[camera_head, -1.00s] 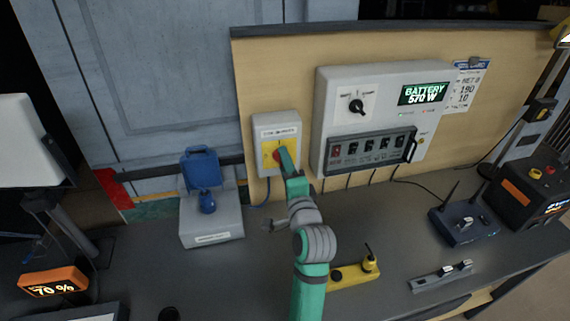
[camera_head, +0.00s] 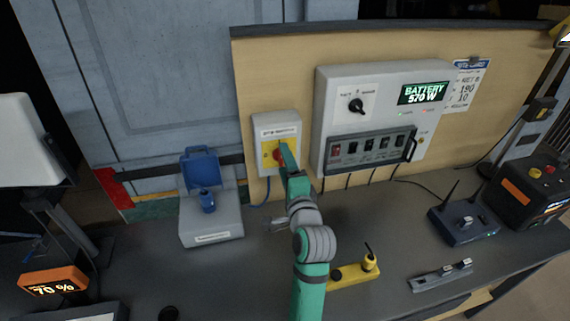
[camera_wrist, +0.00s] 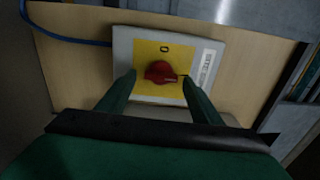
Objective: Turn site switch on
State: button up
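The site switch (camera_head: 267,128) is a pale box with a yellow plate and a red rotary knob (camera_head: 277,156), mounted on the wooden backboard. In the wrist view the red knob (camera_wrist: 161,72) sits mid-plate, with an O mark at the top of the picture and a small dark mark at its right. My gripper (camera_head: 285,154) is at the front of the switch and hides part of the knob in the head view. In the wrist view my gripper (camera_wrist: 158,84) has its fingers apart, one on each side of the knob, with gaps visible between.
A grey panel (camera_head: 328,88) with a dial, a row of switches and a lit battery display is close right of the switch. A grey box with a blue part (camera_head: 212,222) stands at left. A yellow device (camera_head: 352,273) lies on the bench beside my arm.

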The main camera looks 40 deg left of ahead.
jog(key=v, duration=1.1)
dwell(0.4)
jog(key=s+d+f+t+h, duration=0.2)
jog(key=s+d+f+h, duration=0.2)
jog(key=d+f, duration=0.45)
jog(key=s+d+f+t+h, duration=0.2)
jog(key=s+d+f+h, duration=0.2)
jog(key=d+f, duration=0.5)
jog(key=s+d+f+n+h, duration=0.2)
jog(key=s+d+n+h, duration=0.1)
jog(key=s, duration=0.8)
jog(key=s+d+f+n+h, duration=0.2)
jog(key=s+d+n, duration=0.3)
jog(key=s, duration=0.6)
jog(key=shift+d+f+h, duration=0.25)
jog(key=shift+d+h, duration=0.15)
jog(key=shift+d, duration=0.65)
